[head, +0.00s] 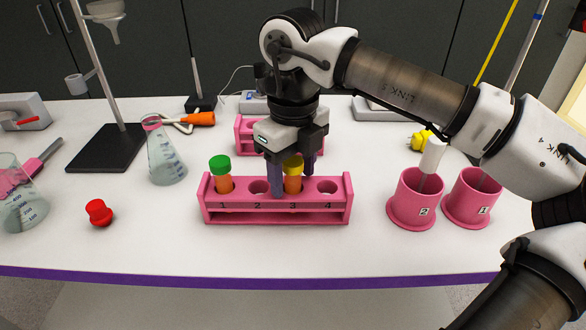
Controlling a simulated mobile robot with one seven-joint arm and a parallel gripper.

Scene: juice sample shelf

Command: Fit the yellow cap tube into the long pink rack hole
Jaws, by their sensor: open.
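The long pink rack (275,215) stands near the table's front, with holes numbered 1 to 4. The yellow cap tube (292,184), with orange juice inside, stands upright in hole 3. My gripper (293,175) points down over hole 3. Its open fingers are on either side of the yellow cap, and whether they touch it cannot be told. A green cap tube (222,177) stands in hole 1. Hole 2 (259,187) and hole 4 (327,186) are empty.
A second pink rack (246,141) is behind, partly hidden by my gripper. Pink cups numbered 2 (413,206) and 1 (471,205) stand right. The table front is clear.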

